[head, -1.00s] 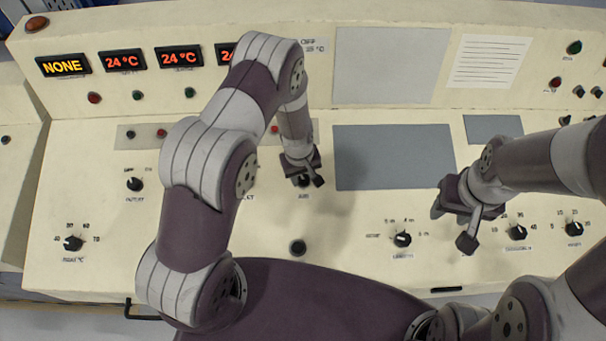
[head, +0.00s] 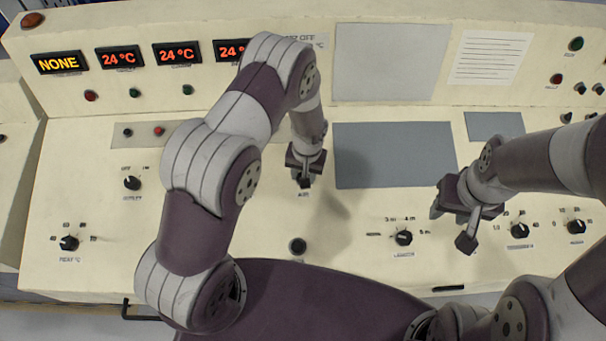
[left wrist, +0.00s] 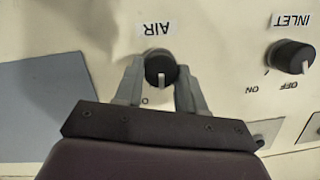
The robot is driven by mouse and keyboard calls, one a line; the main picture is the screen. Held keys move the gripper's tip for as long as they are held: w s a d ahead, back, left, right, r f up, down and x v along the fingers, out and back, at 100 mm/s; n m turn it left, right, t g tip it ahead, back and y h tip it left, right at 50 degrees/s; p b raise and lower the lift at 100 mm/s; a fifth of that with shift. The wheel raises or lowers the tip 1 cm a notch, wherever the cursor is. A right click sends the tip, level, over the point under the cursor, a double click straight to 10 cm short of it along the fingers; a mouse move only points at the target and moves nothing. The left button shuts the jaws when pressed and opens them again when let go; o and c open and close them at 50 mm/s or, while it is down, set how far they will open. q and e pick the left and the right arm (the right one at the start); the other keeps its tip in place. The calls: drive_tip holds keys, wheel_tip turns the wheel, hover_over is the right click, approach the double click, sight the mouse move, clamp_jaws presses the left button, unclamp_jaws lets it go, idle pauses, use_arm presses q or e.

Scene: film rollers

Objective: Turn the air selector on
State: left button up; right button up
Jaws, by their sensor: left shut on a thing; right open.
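The air selector (left wrist: 160,67) is a black round knob with a white pointer line, under an upside-down AIR label in the left wrist view. My left gripper (left wrist: 160,85) has its two grey fingers on either side of the knob and is shut on it. In the head view my left gripper (head: 304,180) points down at the panel and hides most of the knob. The white line runs toward my gripper's palm in the wrist view. The knob's ON and OFF marks are mostly hidden. My right gripper (head: 457,222) is open and empty above the panel at right.
The INLET knob (left wrist: 290,57) sits beside the air selector in the wrist view. A cream console carries other knobs, such as the length knob (head: 403,237) and a knob at left (head: 132,183). Grey plates (head: 393,155) lie flat on the panel. A display (head: 60,63) reads NONE.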

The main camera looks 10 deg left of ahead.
use_arm(q)
drive_tip(key=m, duration=0.1)
drive_tip(key=m+b, duration=0.2)
drive_tip(key=shift+s+d+f+y, duration=0.15)
drive_tip(key=shift+f+y, duration=0.1)
drive_tip(key=shift+y, duration=0.15)
drive_tip(key=shift+r+m+b, duration=0.1)
drive_tip(key=shift+m+b, duration=0.3)
drive_tip(key=shift+m, duration=0.7)
drive_tip(key=shift+y, duration=0.3)
drive_tip(key=o, duration=1.1)
drive_tip(key=shift+c, duration=0.2)
drive_tip(key=shift+r, duration=0.1)
